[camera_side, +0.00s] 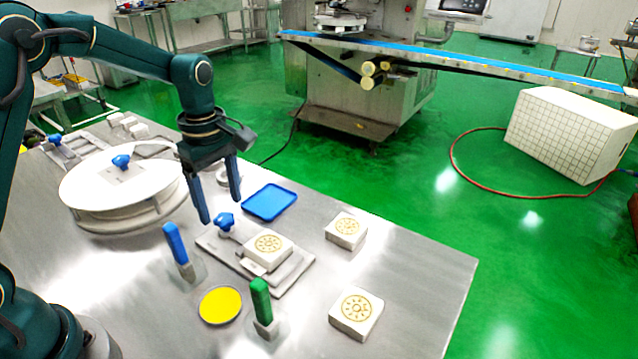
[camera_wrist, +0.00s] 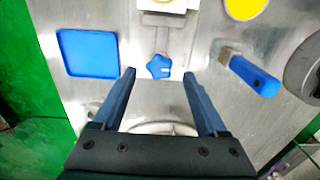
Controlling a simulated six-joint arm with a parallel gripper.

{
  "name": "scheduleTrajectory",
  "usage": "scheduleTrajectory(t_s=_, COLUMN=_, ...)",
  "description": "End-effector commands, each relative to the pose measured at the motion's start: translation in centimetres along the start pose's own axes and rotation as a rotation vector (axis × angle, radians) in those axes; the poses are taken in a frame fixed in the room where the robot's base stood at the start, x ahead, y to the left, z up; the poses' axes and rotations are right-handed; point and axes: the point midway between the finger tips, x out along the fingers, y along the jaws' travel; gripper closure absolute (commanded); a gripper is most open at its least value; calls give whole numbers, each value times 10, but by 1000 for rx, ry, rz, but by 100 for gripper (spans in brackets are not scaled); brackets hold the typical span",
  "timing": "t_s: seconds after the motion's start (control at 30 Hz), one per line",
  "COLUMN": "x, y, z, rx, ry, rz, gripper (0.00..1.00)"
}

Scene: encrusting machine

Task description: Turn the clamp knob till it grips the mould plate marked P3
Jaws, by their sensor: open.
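My gripper (camera_side: 221,210) is open and points down over the knob. In the wrist view the knob (camera_wrist: 159,66) shows centred between the fingertips (camera_wrist: 158,74), with no visible contact.
Two more patterned plates (camera_side: 346,230) (camera_side: 356,312) lie to the right. A blue tray (camera_side: 270,202) lies behind the fixture. Blue-handled (camera_side: 175,245) and green-handled (camera_side: 262,303) tools and a yellow disc (camera_side: 220,305) are in front. A round white drum (camera_side: 90,190) with another blue knob stands left.

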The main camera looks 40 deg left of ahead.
Motion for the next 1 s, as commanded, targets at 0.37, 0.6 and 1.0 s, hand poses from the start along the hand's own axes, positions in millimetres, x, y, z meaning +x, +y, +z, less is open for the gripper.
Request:
scheduleTrajectory(t_s=0.37, x=25, y=0, z=0, rx=0, ry=0, rz=0, gripper=25)
scheduleTrajectory(t_s=0.6, x=25, y=0, z=0, rx=0, ry=0, rz=1, gripper=59)
scheduleTrajectory(t_s=1.0, x=25, y=0, z=0, rx=25, ry=0, rz=1, gripper=100)
